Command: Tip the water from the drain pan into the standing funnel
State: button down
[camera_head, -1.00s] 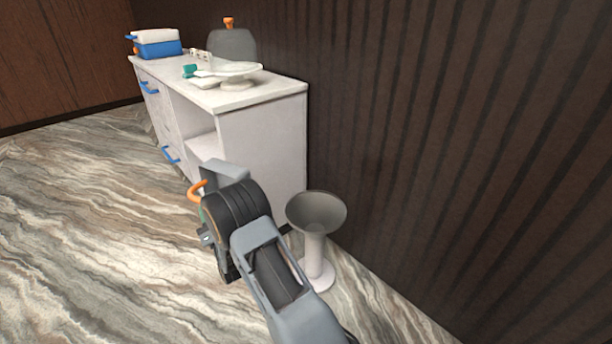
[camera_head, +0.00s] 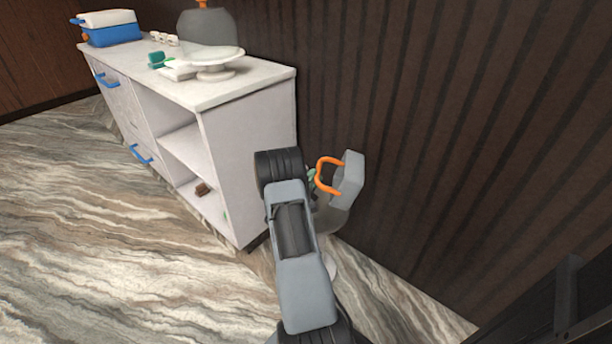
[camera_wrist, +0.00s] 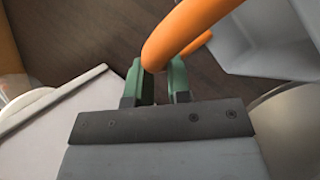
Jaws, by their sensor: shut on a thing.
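The drain pan (camera_head: 349,181) is a small grey vessel with an orange loop handle (camera_head: 328,176). It is in the air beside the dark wall and looks tilted; whether water is in it or running out cannot be seen. My gripper (camera_head: 312,179) is shut on the handle; in the wrist view its green fingertips (camera_wrist: 160,82) clasp the orange loop, with the pan (camera_wrist: 262,42) at upper right. The standing funnel (camera_head: 331,218) is below the pan, its grey bowl partly hidden by pan and arm. Its rim also shows in the wrist view (camera_wrist: 290,122).
A white counter (camera_head: 247,150) with open shelves stands left of the funnel. On it are a white stand (camera_head: 216,57), a teal-handled item (camera_head: 157,60), a grey jug (camera_head: 207,27) and a blue box (camera_head: 112,31). The ribbed wall (camera_head: 450,130) is close on the right. The floor at left is clear.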

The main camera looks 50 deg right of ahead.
aim_at(351, 169)
jog(key=s+d+r+m+y+p, duration=0.1)
jog(key=s+m+y+p, duration=0.1)
jog(key=s+m+y, duration=0.1)
jog(key=s+d+r+m+y+p, duration=0.1)
jog(key=s+d+m+y+p, duration=0.1)
jog(key=m, duration=0.3)
jog(key=s+d+r+m+y+p, duration=0.1)
jog(key=s+d+m+y+p, duration=0.1)
jog(key=s+m+y, duration=0.2)
jog(key=shift+s+d+r+g+y, duration=0.1)
jog(key=shift+s+d+g+y, duration=0.2)
jog(key=shift+s+g, duration=0.15)
jog(key=shift+s+d+r+m+t+y+p, duration=0.1)
jog(key=shift+s+r+m+t+y+p, duration=0.3)
jog(key=shift+p, duration=0.6)
jog(key=r+p, duration=0.1)
jog(key=p, duration=0.1)
jog(key=r+p, duration=0.2)
jog(key=shift+w+r, duration=0.2)
jog(key=shift+r, duration=0.05)
